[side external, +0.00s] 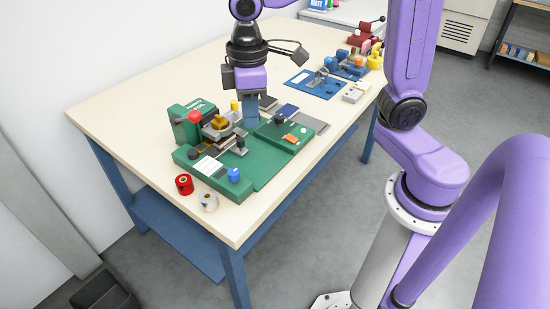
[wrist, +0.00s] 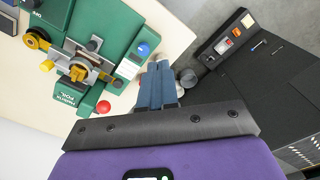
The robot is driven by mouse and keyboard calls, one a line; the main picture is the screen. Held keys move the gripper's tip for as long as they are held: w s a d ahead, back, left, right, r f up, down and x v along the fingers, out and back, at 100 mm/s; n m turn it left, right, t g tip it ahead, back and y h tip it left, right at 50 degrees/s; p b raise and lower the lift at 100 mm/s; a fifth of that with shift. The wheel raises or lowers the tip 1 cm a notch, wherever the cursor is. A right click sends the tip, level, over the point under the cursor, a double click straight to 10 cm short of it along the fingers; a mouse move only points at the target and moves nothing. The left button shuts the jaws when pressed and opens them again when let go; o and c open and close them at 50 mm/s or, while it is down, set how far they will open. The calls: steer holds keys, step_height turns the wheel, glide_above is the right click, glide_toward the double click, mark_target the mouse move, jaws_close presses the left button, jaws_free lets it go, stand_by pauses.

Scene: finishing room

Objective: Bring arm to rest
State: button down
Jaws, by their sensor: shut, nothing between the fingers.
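My gripper (side external: 251,118) hangs over the wooden-topped table (side external: 120,95), pointing down, just behind the green foil press (side external: 265,165) in the side view. Its blue-grey fingers are together with nothing between them; in the wrist view the shut gripper (wrist: 158,82) shows at the middle. Whether the fingertips touch anything below is hard to tell. The press has a red ball knob (side external: 194,116), also seen in the wrist view (wrist: 103,106), and a blue knob (side external: 233,174). In the wrist view the press (wrist: 115,30) lies to the left of the fingers.
A red roll (side external: 184,185) and a pale roll (side external: 209,201) stand at the table's near corner. A blue mat (side external: 300,80) with a tool lies farther back, beside small blocks and a red vise (side external: 364,36). The table's left part is bare.

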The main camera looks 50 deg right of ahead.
steer(key=s+d+f+n, duration=0.1)
steer(key=s+d, duration=0.3)
steer(key=s, duration=0.4)
steer(key=s+d+f+n, duration=0.2)
steer(key=s+d+f, duration=0.1)
steer(key=s, duration=0.6)
steer(key=shift+s+d+f, duration=0.3)
steer(key=shift+d+f, duration=0.1)
steer(key=shift+d, duration=0.15)
